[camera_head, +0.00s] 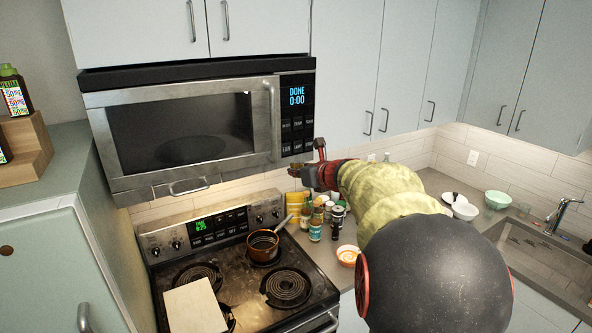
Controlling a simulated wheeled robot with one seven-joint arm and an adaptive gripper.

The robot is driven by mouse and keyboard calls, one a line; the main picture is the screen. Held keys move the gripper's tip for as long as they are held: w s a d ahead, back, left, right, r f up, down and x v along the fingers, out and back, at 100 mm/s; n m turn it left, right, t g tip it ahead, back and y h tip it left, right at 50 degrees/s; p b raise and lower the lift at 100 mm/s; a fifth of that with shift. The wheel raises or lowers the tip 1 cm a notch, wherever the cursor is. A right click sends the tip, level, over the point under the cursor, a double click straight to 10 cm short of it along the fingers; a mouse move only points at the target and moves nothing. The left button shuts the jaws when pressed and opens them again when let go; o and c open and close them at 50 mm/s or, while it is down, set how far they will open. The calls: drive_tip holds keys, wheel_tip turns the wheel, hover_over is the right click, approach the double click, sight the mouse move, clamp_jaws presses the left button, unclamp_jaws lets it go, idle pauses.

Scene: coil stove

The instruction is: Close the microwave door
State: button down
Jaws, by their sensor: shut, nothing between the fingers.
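The microwave (105,178) is mounted above the stove, with a steel front and a dark window. Its door (240,152) looks flush or nearly flush with the front, and I cannot tell whether a small gap remains. The vertical door handle (271,115) is at the door's right side. The control panel (297,122) to the right of it reads DONE 0:00. My gripper (298,170) is shut and empty, just below and right of the panel's lower corner. I cannot tell whether it touches the microwave.
Below is a coil stove (240,285) with a pot (263,246) and a pale board (195,307). Several jars (315,229) stand on the counter beneath my gripper. Cabinets (350,60) line the wall above and right. Bowls (465,209) and a sink (540,255) are at right.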

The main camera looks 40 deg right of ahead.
drive_tip(key=r+p+x, duration=0.1)
drive_tip(key=p+x, duration=0.1)
drive_tip(key=x, duration=0.8)
drive_tip(key=shift+w, duration=0.4)
drive_tip(key=shift+d, duration=0.1)
